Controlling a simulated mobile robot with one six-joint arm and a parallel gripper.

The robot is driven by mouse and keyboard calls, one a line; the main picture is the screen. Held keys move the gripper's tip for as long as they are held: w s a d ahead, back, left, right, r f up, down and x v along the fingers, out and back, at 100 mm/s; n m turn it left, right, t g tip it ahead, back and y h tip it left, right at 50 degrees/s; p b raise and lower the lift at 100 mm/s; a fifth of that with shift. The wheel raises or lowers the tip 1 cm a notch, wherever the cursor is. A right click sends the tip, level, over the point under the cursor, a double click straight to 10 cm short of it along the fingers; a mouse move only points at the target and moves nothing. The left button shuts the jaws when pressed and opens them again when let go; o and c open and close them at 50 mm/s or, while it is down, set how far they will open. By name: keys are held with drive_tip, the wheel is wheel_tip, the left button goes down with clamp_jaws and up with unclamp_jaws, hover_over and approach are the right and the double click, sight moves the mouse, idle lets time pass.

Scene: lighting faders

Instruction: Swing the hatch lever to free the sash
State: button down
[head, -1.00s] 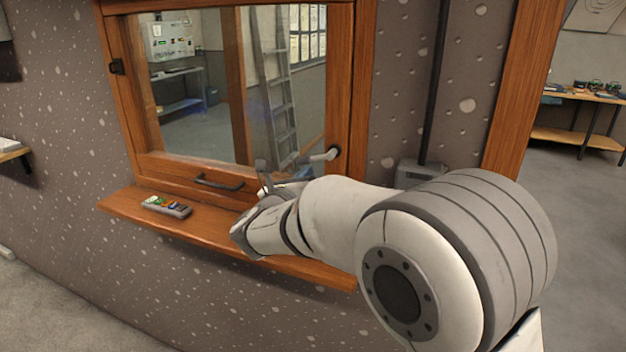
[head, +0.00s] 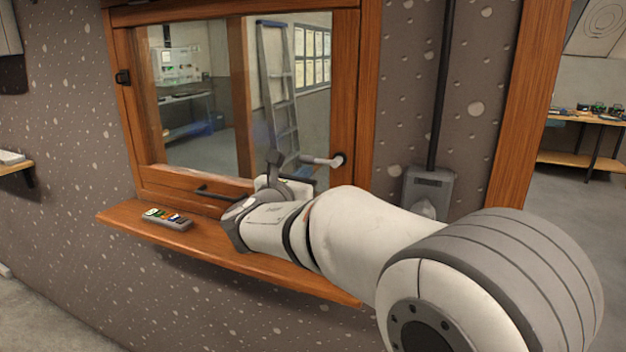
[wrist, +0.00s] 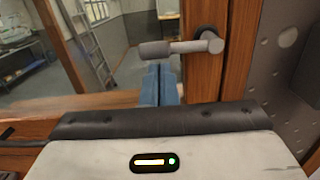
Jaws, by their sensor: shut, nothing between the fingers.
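The hatch lever (head: 322,160) is a light grey handle on a dark round mount at the right side of the wooden sash (head: 344,95). It points left, about level. In the wrist view the lever (wrist: 186,47) has a dark grey grip at its left end. My gripper (wrist: 160,72) is shut and empty, its blue fingers together just below the lever's bar. I cannot tell whether they touch it. In the head view my wrist hides most of the fingers. The sash looks closed, with glass in its frame.
A wooden sill (head: 210,238) runs below the hatch. A grey remote (head: 167,219) with coloured buttons lies on its left part. A dark pull handle (head: 216,193) is on the sash's lower rail. A grey box (head: 428,188) with a pipe is on the wall at right.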

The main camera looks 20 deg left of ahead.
drive_tip(key=shift+f, duration=0.1)
drive_tip(key=s+f+b, duration=0.4)
drive_tip(key=s+b, duration=0.1)
drive_tip(key=s, duration=0.5)
drive_tip(key=shift+s+a+f, duration=0.15)
drive_tip(key=shift+s+a, duration=0.25)
